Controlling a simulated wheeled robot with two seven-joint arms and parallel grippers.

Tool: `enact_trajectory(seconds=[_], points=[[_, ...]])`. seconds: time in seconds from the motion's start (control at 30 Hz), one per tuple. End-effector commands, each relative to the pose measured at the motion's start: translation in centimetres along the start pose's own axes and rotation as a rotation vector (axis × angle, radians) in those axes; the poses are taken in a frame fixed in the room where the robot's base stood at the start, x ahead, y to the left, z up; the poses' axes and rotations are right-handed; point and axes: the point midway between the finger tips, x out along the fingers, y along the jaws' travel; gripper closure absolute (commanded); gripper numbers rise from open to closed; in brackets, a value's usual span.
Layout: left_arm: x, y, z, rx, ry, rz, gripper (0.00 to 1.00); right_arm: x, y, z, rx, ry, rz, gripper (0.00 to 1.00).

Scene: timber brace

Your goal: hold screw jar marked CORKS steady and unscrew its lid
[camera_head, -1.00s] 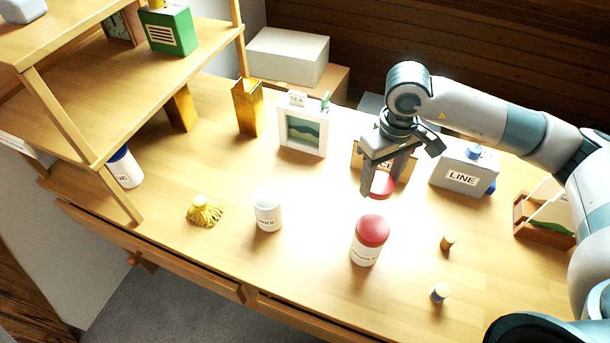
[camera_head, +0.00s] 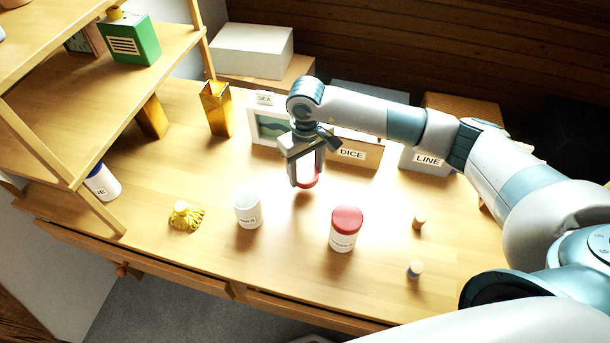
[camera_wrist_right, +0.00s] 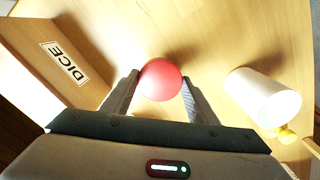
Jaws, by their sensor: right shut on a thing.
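An open white jar (camera_head: 248,212) with no lid stands upright on the table; its small label is hard to read and may end in RKS. A white jar in the right wrist view (camera_wrist_right: 262,97) appears to be the same one. A second jar (camera_head: 343,238) with a red lid stands to its right, label unreadable. My right gripper (camera_head: 306,178) is shut on a round red lid (camera_wrist_right: 161,79), between its fingertips. It is to the right of and behind the open jar, apart from it. Whether the lid touches the table is unclear. My left gripper is not in view.
A DICE box (camera_head: 352,155), a LINE box (camera_head: 427,160) and a framed picture (camera_head: 268,128) stand behind the gripper. A yellow tassel-like thing (camera_head: 186,216) lies left of the open jar. Two small stoppers (camera_head: 418,222) stand at right. The table between the jars is clear.

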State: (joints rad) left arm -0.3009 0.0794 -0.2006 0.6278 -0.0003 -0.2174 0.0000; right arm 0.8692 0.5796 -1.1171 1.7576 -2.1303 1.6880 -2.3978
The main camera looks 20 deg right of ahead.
Motion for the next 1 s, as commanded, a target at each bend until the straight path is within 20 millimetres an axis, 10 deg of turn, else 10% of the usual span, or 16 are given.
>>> enact_trajectory(seconds=[1.0], points=[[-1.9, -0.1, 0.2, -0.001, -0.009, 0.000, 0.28, 4.2, -0.1, -0.2, 0.001, 0.001, 0.001, 0.74]])
